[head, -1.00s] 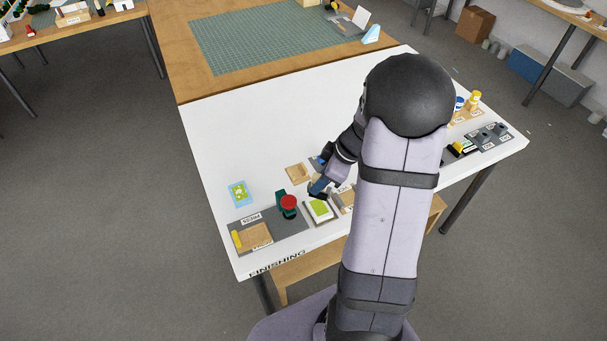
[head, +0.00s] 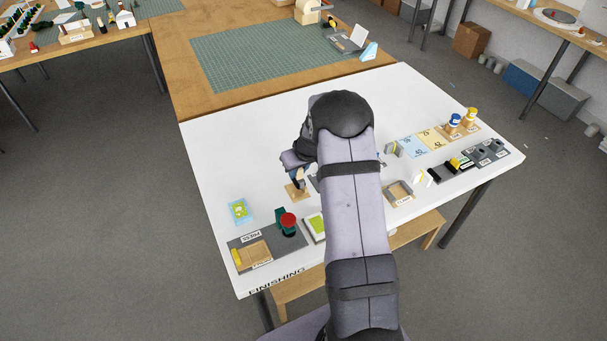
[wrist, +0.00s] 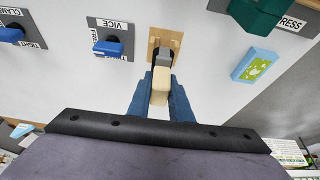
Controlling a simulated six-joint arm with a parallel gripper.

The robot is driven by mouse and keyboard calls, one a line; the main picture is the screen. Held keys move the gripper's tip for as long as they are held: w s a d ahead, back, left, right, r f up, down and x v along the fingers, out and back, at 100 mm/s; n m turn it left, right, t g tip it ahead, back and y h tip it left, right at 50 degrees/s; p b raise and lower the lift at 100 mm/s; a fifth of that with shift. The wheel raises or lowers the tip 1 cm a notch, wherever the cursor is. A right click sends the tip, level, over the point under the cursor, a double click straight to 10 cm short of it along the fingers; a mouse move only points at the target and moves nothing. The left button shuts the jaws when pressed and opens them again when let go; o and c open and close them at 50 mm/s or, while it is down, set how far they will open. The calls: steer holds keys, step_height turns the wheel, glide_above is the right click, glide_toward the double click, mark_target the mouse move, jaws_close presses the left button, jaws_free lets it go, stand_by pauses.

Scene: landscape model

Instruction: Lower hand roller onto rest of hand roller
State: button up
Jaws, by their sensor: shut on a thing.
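My gripper (wrist: 160,95) has its blue fingers shut on the hand roller's pale wooden handle (wrist: 160,88) in the wrist view. The roller's grey head (wrist: 162,57) points away from the gripper and overlaps the near part of the wooden rest (wrist: 153,44). I cannot tell whether the roller touches the rest. In the head view my gripper (head: 297,174) is above the rest (head: 292,190), near the middle of the white table. My arm hides part of the area to its right.
In the wrist view the VICE plate (wrist: 112,28) with a blue lever is left of the rest. A blue-and-green card (wrist: 255,65) and the green press (wrist: 258,12) are to the right. The white table (head: 235,150) is clear behind and left of the gripper.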

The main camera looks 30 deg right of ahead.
steer(key=shift+w+f, duration=0.1)
steer(key=shift+w, duration=0.2)
steer(key=shift+f, duration=0.3)
steer(key=shift+f+b, duration=0.65)
steer(key=shift+f, duration=0.15)
steer(key=shift+f+b, duration=0.8)
steer(key=shift+b, duration=0.1)
stand_by(0.4)
steer(key=o, duration=1)
steer(key=shift+r, duration=0.15)
